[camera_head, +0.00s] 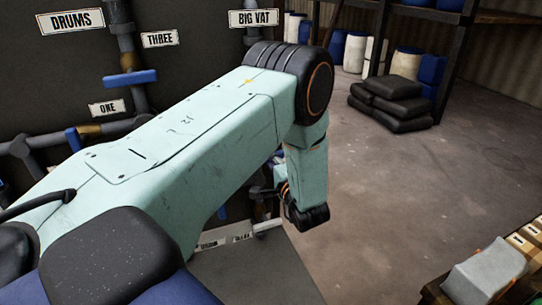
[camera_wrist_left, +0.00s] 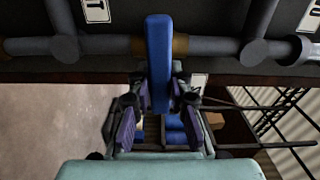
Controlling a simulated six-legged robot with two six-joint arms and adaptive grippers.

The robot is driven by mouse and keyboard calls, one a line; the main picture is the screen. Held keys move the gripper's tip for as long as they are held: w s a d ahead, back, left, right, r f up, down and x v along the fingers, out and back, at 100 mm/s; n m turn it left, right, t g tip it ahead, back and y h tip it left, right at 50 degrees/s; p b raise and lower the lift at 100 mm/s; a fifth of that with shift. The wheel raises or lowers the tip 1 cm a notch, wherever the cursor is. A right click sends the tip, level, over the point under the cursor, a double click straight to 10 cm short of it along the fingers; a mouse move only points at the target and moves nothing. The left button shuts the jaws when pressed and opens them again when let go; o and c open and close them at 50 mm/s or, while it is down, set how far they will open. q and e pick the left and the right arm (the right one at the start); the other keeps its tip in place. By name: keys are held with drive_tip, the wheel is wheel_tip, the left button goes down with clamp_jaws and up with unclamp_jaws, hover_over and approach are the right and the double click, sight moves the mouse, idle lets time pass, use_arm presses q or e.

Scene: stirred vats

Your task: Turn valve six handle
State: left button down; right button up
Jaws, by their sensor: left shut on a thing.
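In the left wrist view, a blue valve handle (camera_wrist_left: 158,50) stands crosswise to a grey horizontal pipe (camera_wrist_left: 222,47) with a brass valve body (camera_wrist_left: 180,45). My left gripper (camera_wrist_left: 159,103) is shut on the handle's near end, one finger on each side. No sign reading six is legible, so I cannot confirm the valve's number. My right gripper is in neither view.
In the head view, blue handles show by the signs THREE (camera_head: 160,39) and ONE (camera_head: 106,108). Signs DRUMS (camera_head: 72,21) and BIG VAT (camera_head: 254,18) hang above. Black sacks (camera_head: 393,101) lie near shelving. The middle floor is clear.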

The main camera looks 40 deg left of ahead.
use_arm(q)
drive_tip(key=shift+w+a+r+m, duration=0.1)
drive_tip(key=shift+r+m, duration=0.15)
drive_tip(key=shift+m, duration=0.05)
idle(0.4)
drive_tip(key=c, duration=1.6)
unclamp_jaws()
drive_tip(key=o, duration=0.4)
drive_tip(key=shift+a+f, duration=0.15)
drive_tip(key=shift+f, duration=0.05)
drive_tip(key=shift+d, duration=0.2)
drive_tip(key=shift+d, duration=0.25)
drive_tip(key=v, duration=1.1)
drive_tip(key=shift+s, duration=0.3)
